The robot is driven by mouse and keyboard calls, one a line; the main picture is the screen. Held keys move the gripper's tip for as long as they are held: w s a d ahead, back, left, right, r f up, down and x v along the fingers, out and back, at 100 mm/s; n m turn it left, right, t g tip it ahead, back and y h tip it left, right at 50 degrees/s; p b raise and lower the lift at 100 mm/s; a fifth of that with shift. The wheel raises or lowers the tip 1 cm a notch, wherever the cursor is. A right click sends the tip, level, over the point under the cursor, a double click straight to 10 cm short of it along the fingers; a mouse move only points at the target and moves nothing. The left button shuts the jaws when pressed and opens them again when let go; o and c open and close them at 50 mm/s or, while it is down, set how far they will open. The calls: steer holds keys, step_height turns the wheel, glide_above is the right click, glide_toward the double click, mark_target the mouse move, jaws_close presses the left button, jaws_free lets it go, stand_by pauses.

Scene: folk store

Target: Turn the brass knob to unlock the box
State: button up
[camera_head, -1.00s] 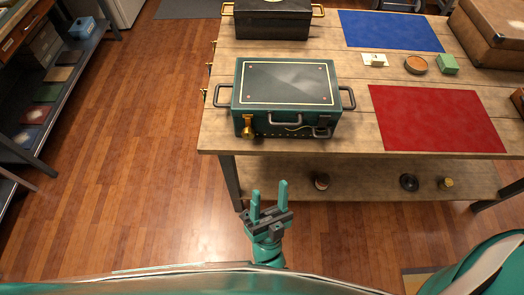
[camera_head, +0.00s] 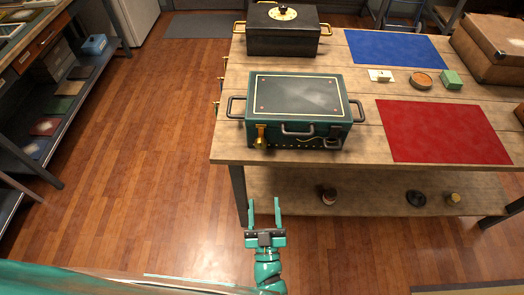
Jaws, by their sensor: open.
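A dark green box (camera_head: 298,94) with a gold-lined lid sits near the front left edge of the wooden table. Its lid is closed. A brass knob (camera_head: 261,137) is on the left of its front face, beside a grey front handle (camera_head: 297,131). A dark latch shows at the right of that face. My gripper (camera_head: 264,207) is open and empty, with its two teal fingers pointing away from me. It is in front of the table's front edge, apart from the box and knob.
A black box (camera_head: 283,36) with a dial on top stands behind the green box. A red mat (camera_head: 441,130) and a blue mat (camera_head: 395,48) lie to the right. The wooden table (camera_head: 230,148) has a lower shelf with several small items. Floor left of it is clear.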

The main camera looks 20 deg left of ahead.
mark_target(261, 147)
steer(key=p+x, duration=0.3)
steer(key=x, duration=1.2)
steer(key=shift+r, duration=0.1)
steer(key=shift+w+a+r, duration=0.1)
steer(key=shift+w, duration=0.35)
steer(key=c, duration=1)
